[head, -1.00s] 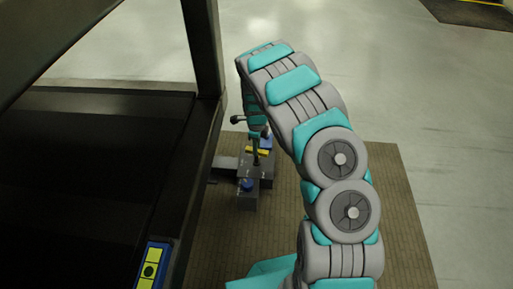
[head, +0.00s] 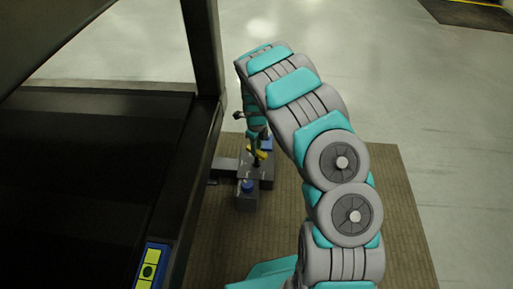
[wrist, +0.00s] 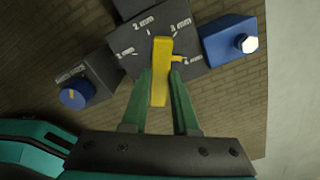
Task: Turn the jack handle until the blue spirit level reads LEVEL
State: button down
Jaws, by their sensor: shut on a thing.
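The blue spirit level (head: 150,268) with yellow windows and a dark round mark lies on the dark frame at the lower left of the head view; its reading is too small to tell. A yellow handle (wrist: 161,60) stands on a grey block (wrist: 145,43) marked in mm. It also shows in the head view (head: 263,154). My gripper (wrist: 160,85) is shut on the yellow handle, with a green finger on each side. I cannot tell for sure that this is the jack handle.
A blue box (wrist: 222,40) with a white-faced knob is right of the block. A small grey box (wrist: 97,75) with a blue knob (wrist: 74,95) is at its left. The dark frame post (head: 203,60) stands close left of my arm. Open floor lies right.

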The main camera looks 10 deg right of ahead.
jog(key=c, duration=0.7)
grip_release()
notch_tip(320, 180, up, 7)
jog(key=shift+r+p, duration=0.1)
jog(key=shift+p, duration=0.3)
jog(key=shift+r, duration=0.4)
